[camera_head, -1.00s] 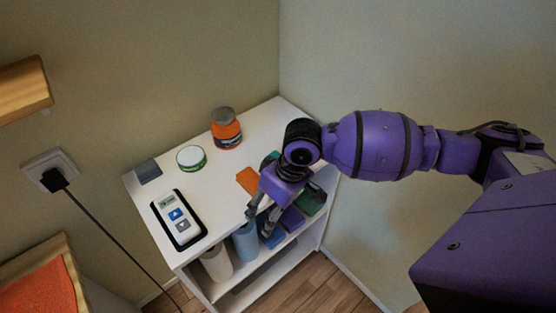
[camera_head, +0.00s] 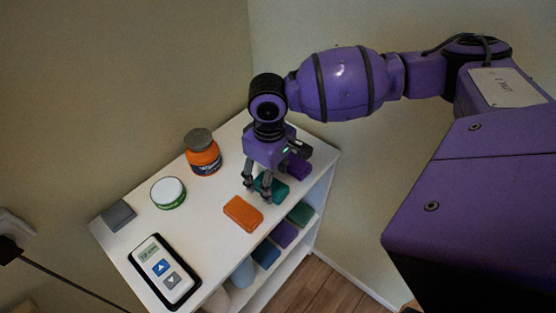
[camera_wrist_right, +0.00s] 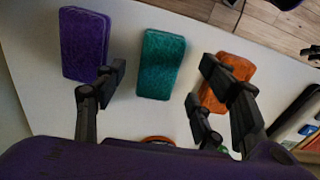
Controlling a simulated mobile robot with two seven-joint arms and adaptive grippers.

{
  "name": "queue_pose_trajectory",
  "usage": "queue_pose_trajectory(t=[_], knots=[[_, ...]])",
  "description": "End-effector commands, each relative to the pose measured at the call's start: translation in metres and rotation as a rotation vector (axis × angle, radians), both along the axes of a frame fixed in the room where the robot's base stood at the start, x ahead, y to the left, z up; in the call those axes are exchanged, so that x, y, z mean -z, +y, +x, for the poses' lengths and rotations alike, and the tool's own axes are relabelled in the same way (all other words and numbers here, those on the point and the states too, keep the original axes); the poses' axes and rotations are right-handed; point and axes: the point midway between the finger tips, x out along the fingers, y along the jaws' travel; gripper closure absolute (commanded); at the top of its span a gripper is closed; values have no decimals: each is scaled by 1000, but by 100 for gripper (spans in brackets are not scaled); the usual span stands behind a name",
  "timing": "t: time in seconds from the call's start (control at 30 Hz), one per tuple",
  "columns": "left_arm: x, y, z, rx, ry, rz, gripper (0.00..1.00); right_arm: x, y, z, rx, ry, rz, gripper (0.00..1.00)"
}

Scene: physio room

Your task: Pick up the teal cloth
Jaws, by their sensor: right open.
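The teal cloth (camera_head: 279,190) is a folded block lying flat on the white shelf top, between an orange and a purple one. The right gripper's fingers partly hide it in the head view. In the right wrist view the teal cloth (camera_wrist_right: 161,65) lies between the spread fingers, with bare shelf top on both sides. My right gripper (camera_head: 258,192) points down over it, open and empty; its open fingers also show in the right wrist view (camera_wrist_right: 157,80). I cannot tell how high the fingertips are above the shelf top.
An orange cloth (camera_head: 243,213) and a purple cloth (camera_head: 298,167) flank the teal one. An orange jar (camera_head: 203,155), a white-lidded tub (camera_head: 168,192), a grey block (camera_head: 119,215) and a display device (camera_head: 164,271) stand farther left. More folded cloths, including a green one (camera_head: 300,214), lie on the lower shelf.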

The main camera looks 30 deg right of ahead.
Motion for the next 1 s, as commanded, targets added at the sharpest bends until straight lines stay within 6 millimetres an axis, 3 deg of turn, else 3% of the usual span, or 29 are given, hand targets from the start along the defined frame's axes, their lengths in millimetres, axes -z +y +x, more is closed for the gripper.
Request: queue_pose_trajectory(t=[0.2,0.43,0.8,1.0], knots=[[-5,1,13,9,-24,4,60,30,1,1,-1,0,0,36],[-11,1,21,13,-43,6,60,31,0,2,-1,-2,1,37],[-6,2,13,9,-25,7,60,30,0,2,-1,-2,0,84],[-3,3,8,7,-16,7,60,30,0,2,-1,-2,0,84]])
